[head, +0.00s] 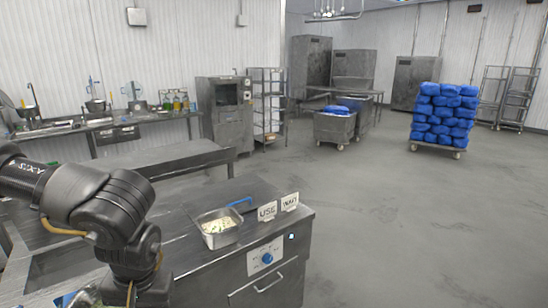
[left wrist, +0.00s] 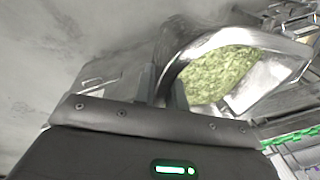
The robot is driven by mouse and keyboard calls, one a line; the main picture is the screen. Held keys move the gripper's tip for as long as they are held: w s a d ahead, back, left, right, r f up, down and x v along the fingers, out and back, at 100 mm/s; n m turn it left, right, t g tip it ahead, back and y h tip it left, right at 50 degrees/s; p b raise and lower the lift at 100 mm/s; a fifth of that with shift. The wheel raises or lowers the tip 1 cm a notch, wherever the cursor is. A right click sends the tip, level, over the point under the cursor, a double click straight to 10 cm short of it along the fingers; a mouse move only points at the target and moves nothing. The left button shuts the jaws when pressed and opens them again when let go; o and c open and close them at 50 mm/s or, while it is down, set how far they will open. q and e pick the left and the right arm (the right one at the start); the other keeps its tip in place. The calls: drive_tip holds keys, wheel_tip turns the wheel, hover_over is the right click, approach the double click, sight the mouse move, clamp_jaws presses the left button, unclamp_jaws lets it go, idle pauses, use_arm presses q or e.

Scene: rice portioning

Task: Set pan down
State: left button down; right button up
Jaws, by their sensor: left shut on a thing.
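In the left wrist view my left gripper (left wrist: 163,90) is shut on the rim of a shiny metal pan (left wrist: 190,52). The pan holds chopped yellow-green food (left wrist: 218,74) and looks tilted in this view. In the head view my left arm reaches down at the lower left; its fingers and the held pan are below the picture edge. A separate small metal pan (head: 221,240) with pale food stands on the counter (head: 180,255), to the right of my left arm. My right gripper is in neither view.
"USE" (head: 267,211) and "WAIT" (head: 290,202) signs stand at the counter's right edge, near a blue handle (head: 240,201). A cart of blue bags (head: 443,115) stands farther back. The floor at right is clear.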

use_arm(q)
wheel_tip(320, 180, down, 10)
drive_tip(key=d+m+b, duration=0.1)
drive_tip(key=d+b, duration=0.1)
drive_tip(key=b, duration=0.8)
drive_tip(key=shift+d, duration=0.4)
drive_tip(key=shift+s, duration=0.1)
